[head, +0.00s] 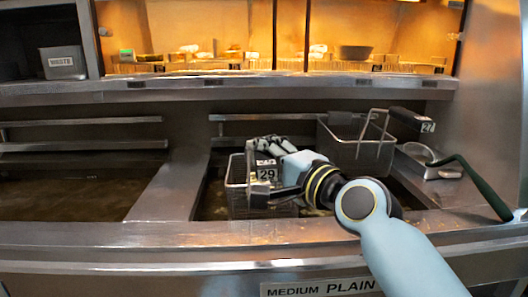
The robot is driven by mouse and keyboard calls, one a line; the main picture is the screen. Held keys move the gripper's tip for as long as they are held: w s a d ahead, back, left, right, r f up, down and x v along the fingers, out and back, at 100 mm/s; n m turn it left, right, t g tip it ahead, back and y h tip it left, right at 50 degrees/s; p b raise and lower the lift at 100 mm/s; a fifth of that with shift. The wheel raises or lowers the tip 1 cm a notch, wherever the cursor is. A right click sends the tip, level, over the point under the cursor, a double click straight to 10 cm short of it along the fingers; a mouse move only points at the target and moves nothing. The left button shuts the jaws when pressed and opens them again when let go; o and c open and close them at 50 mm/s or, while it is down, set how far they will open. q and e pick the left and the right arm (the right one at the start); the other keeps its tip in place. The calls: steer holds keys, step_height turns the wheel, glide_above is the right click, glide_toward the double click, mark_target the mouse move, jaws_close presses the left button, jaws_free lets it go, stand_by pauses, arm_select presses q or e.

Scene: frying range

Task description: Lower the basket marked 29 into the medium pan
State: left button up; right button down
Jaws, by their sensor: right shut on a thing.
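The wire basket marked 29 (236,197) is low at the opening of the middle pan, whose front panel below reads "MEDIUM PLAIN". The medium pan (212,203) shows dark oil beside the basket. I cannot tell how deep the basket is in the oil. My left gripper is not in view.
Another wire basket, tagged 27 (360,152), hangs at the back right of the pan. A metal scoop with a dark green handle (472,180) lies on the right ledge. A left pan of oil (70,203) is open. A lit food shelf (240,66) stands behind.

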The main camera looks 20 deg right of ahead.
step_height(320, 180, down, 10)
steer(key=b, duration=0.7)
steer(key=shift+b, duration=0.4)
steer(key=shift+f+b, duration=0.55)
steer(key=shift+f, duration=0.25)
steer(key=shift+f+b, duration=0.5)
steer(key=shift+f, duration=0.15)
steer(key=c, duration=1)
jaws_free()
steer(key=shift+c, duration=0.2)
steer(key=shift+s, duration=0.15)
